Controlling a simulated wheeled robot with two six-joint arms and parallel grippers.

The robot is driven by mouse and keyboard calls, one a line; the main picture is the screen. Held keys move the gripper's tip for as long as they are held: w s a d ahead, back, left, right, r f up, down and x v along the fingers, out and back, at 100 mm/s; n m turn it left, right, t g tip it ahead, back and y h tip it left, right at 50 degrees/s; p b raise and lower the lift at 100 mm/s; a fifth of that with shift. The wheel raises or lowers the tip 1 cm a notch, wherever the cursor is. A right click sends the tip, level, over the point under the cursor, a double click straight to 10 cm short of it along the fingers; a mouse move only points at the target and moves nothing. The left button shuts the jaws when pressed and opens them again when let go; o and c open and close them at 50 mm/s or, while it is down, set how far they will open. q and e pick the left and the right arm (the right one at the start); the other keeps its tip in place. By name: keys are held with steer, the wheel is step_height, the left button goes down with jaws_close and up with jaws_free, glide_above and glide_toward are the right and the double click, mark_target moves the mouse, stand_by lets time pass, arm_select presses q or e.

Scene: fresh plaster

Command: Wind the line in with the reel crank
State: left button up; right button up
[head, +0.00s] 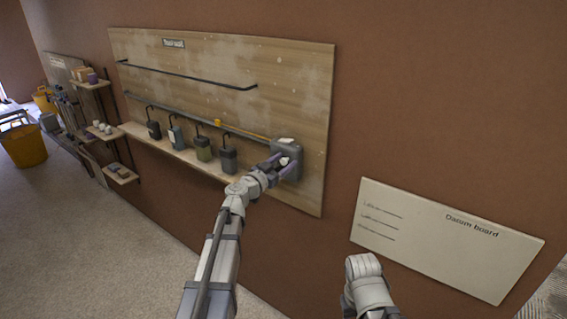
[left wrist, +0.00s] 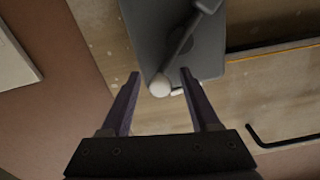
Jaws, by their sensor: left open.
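The reel (head: 290,150) is a grey box at the right end of a wooden wall board. In the left wrist view the reel (left wrist: 210,50) is dark grey, with a crank arm (left wrist: 183,44) ending in a pale round knob (left wrist: 160,86). An orange line (head: 250,134) runs left from the reel along a dark rail, with a small yellow piece (head: 218,122) on it. My left gripper (head: 280,165) is at the reel, open; in the left wrist view its fingers (left wrist: 159,76) stand on either side of the knob, with gaps showing. My right gripper does not show, only part of that arm.
A cream datum board (head: 440,240) is on the wall at right. Small shelves and yellow buckets (head: 24,146) are far left.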

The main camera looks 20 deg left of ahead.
arm_select(q)
jaws_close()
stand_by(0.5)
